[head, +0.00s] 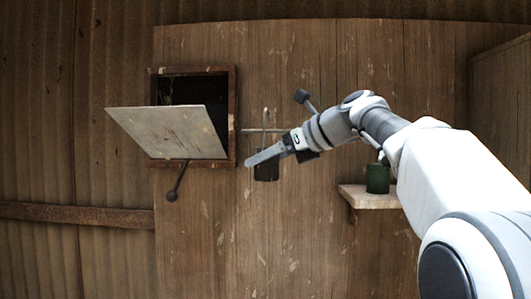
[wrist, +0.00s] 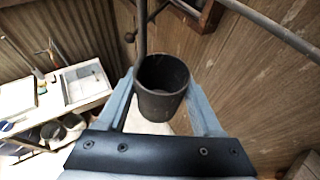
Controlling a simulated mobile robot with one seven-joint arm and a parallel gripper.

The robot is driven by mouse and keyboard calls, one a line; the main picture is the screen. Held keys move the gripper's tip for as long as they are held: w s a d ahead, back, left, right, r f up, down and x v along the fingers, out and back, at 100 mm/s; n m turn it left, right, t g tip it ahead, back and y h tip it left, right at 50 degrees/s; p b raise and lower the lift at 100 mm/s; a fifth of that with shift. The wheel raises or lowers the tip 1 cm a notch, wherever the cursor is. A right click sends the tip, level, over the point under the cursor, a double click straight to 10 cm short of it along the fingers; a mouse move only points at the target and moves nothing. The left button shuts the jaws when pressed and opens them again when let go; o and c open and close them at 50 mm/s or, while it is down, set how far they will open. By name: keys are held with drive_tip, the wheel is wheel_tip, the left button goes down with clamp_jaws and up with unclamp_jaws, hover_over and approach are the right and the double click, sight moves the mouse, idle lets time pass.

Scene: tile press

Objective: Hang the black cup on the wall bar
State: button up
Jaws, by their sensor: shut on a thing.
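The black cup (head: 266,172) is in my gripper (head: 262,156), in front of the wooden wall. In the wrist view the black cup (wrist: 161,88) sits between the two blue-grey fingers of my gripper (wrist: 165,95), with its open mouth facing the camera. A long thin handle (head: 265,118) rises from the cup. The wall bar (head: 250,130) is a thin horizontal rod that passes by the upper handle. In the wrist view a grey bar (wrist: 270,33) runs diagonally at the upper right. I cannot tell whether the handle touches or hooks over the bar.
A wall box (head: 233,120) with a tilted pale flap (head: 167,130) stands left of my gripper, with a knobbed lever (head: 178,181) below. A green cup (head: 377,178) stands on a small shelf (head: 366,200) at right. A dark-ended lever (head: 303,97) is close above my wrist.

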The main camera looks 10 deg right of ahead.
drive_tip(key=w+d+f+p, duration=0.2)
drive_tip(key=w+f+p, duration=0.1)
drive_tip(key=w, duration=0.7)
drive_tip(key=shift+w+p, duration=0.35)
drive_tip(key=shift+p, duration=0.05)
idle(0.5)
drive_tip(key=o, duration=1.5)
drive_tip(key=shift+d, duration=0.15)
